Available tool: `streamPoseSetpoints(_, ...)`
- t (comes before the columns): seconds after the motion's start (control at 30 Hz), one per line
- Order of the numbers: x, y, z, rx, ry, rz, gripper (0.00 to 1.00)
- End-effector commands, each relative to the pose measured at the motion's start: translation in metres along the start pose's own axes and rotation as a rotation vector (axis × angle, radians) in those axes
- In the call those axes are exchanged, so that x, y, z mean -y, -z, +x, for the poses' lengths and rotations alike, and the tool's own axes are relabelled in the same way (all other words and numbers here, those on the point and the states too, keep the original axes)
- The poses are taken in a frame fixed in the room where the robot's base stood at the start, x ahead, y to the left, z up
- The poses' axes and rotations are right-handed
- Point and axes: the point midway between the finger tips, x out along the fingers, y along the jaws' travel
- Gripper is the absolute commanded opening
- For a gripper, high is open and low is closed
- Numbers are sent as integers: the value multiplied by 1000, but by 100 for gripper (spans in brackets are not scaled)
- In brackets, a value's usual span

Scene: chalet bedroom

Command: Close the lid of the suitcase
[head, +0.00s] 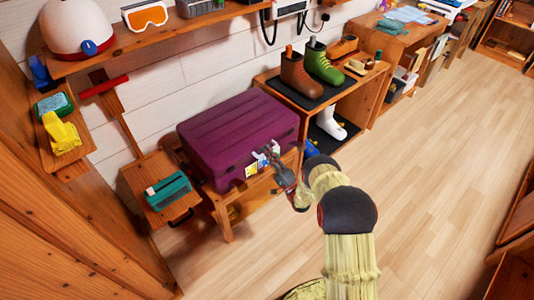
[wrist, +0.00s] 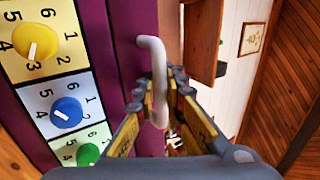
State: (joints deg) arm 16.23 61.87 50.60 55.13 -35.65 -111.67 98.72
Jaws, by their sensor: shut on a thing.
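The purple suitcase (head: 235,130) lies flat on a low wooden stand (head: 222,215), and its lid looks down over the base. I cannot tell whether the seam is fully flush. Its front panel carries a yellow dial (wrist: 36,42), a blue dial (wrist: 67,112) and a green dial (wrist: 88,154), each on a numbered plate. My gripper (head: 277,165) is at the suitcase's front side, right of the dials. In the wrist view my gripper (wrist: 165,95) is shut on a pale bent handle (wrist: 153,52) beside the purple side, with the handle's lower part between the fingers.
A shelf with boots (head: 300,75) stands right behind the suitcase. A small wooden stool with a teal object (head: 168,190) is close on the left. A helmet (head: 78,28) and goggles (head: 145,16) sit on a wall shelf above. The floor (head: 430,170) at the right is clear.

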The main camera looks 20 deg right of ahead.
Motion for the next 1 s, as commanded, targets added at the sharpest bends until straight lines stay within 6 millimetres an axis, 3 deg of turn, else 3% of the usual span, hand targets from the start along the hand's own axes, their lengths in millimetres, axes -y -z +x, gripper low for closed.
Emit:
streamPoseSetpoints(0.2,-8,0,-8,-11,-22,4,0)
streamPoseSetpoints(0.23,-8,0,-8,-12,-22,5,11)
streamPoseSetpoints(0.33,-9,0,-9,-12,-23,5,16)
streamPoseSetpoints(0.73,-6,-1,-9,-7,-18,5,17)
streamPoseSetpoints(0.87,-7,-1,-22,-9,-19,6,17)
streamPoseSetpoints(1.0,-7,-1,-49,-12,-20,7,17)
